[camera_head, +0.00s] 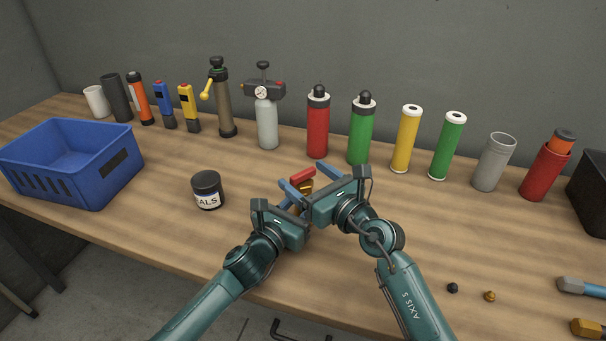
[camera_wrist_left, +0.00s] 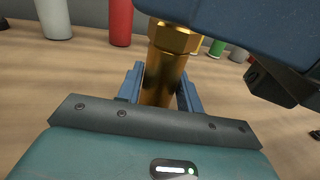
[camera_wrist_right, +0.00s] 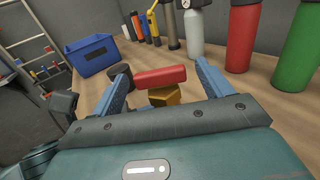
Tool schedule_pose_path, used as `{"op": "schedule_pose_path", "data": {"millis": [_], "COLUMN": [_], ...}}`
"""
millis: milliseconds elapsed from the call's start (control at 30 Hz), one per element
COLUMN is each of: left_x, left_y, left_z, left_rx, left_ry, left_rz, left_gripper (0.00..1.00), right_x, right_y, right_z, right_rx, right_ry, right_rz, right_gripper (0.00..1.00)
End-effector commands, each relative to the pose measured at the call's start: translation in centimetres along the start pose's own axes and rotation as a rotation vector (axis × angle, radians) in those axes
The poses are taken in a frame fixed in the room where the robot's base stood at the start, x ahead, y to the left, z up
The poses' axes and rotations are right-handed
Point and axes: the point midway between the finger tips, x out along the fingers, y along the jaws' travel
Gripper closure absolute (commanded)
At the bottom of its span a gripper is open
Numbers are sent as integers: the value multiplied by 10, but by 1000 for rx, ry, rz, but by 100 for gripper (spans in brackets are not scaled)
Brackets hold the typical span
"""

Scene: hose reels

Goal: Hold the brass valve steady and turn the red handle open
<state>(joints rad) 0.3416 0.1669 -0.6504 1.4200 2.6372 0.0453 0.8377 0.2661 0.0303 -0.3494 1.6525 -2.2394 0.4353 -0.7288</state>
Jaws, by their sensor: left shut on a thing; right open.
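The brass valve (camera_wrist_left: 160,75) stands upright between the fingers of my left gripper (camera_wrist_left: 160,90), which is shut on its body. In the head view the valve (camera_head: 304,187) is partly hidden by both grippers. Its red handle (camera_wrist_right: 161,76) lies across the top; it also shows in the head view (camera_head: 302,176). My right gripper (camera_wrist_right: 160,78) is open, with one blue finger on each side of the red handle, and I see no clear contact. In the head view my right gripper (camera_head: 308,186) is just right of the valve.
A dark jar (camera_head: 207,190) stands left of the valve and a blue crate (camera_head: 70,185) at the far left. A row of cylinders, including a red one (camera_head: 318,125) and a green one (camera_head: 361,130), lines the back. Small caps (camera_head: 452,288) lie at the front right.

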Motion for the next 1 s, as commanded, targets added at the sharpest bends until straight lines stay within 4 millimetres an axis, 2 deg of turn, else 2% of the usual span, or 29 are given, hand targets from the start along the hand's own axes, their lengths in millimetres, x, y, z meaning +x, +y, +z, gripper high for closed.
{"op": "schedule_pose_path", "data": {"millis": [167,467,1000], "left_x": [0,0,0], "left_y": [1,1,1], "left_z": [0,0,0], "left_rx": [1,1,0], "left_ry": [1,1,1], "left_rz": [1,1,1], "left_gripper": [98,98,98], "right_x": [14,16,16], "right_y": [1,1,1], "right_z": [0,0,0], "right_rx": [0,0,0], "right_ry": [1,1,1], "right_rz": [2,1,1], "right_gripper": [22,22,65]}}
